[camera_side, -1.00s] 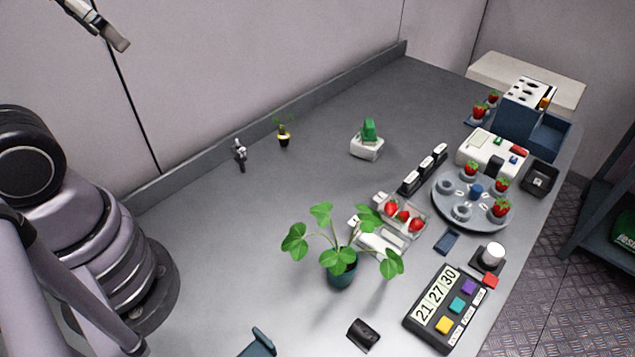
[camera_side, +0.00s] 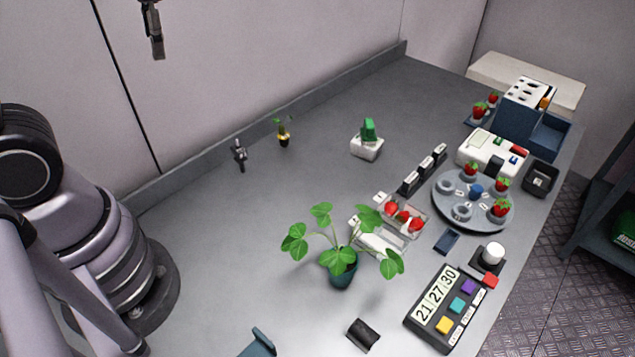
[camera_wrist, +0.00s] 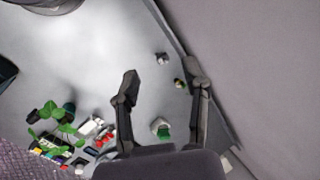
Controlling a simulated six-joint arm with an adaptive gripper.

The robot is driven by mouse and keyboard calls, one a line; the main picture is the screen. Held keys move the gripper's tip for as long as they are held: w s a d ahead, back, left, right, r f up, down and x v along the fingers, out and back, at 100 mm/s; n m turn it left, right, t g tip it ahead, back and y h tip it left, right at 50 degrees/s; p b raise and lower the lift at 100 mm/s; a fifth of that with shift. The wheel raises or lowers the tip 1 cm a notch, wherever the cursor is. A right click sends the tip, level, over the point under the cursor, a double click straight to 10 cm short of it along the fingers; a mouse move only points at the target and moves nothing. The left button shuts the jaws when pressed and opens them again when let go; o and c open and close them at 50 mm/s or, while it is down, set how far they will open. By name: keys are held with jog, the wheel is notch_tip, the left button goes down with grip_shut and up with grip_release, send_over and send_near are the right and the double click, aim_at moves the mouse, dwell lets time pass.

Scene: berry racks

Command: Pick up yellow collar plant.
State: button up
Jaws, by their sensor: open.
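The yellow collar plant (camera_side: 283,136) is a small potted sprout with a yellow band round a dark pot. It stands upright on the grey table near the back rail. In the wrist view the yellow collar plant (camera_wrist: 179,83) is small and lies between the open fingers, close to the right one. My gripper (camera_side: 157,50) hangs high above the table at the upper left of the side view, well apart from the plant. In the wrist view my gripper (camera_wrist: 160,80) has its two fingers spread with nothing held between them.
A small grey fixture (camera_side: 240,154) stands left of the plant, and the back rail (camera_side: 300,97) runs behind it. A white block with a green top (camera_side: 367,147) is to the right. A large leafy plant (camera_side: 341,270), berry tray (camera_side: 404,216) and round rack (camera_side: 472,199) stand farther right and front.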

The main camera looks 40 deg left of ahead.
jog(key=w+f+m+y, duration=0.9)
jog(key=w+f, duration=0.5)
jog(key=w, duration=0.1)
jog(key=w+d+f+m+t+y, duration=0.1)
jog(key=w+f+m+t, duration=0.15)
jog(key=f, duration=0.35)
jog(key=w+d+f+m+t+y, duration=0.2)
jog(key=f+m, duration=0.2)
jog(key=f, duration=0.1)
jog(key=m+t+h, duration=0.1)
jog(key=m+t, duration=0.4)
jog(key=m, duration=0.1)
send_near(282, 131)
jog(key=shift+s+d+r+n, duration=0.2)
jog(key=shift+s+d, duration=0.2)
jog(key=shift+d, duration=0.15)
jog(key=shift+s+d+r+n, duration=0.1)
jog(key=shift+s+d+r, duration=0.1)
jog(key=shift+s+d, duration=0.3)
jog(key=shift+w+a+f, duration=0.2)
jog(key=x, duration=1.3)
jog(key=shift+w+f, duration=0.2)
grip_shut()
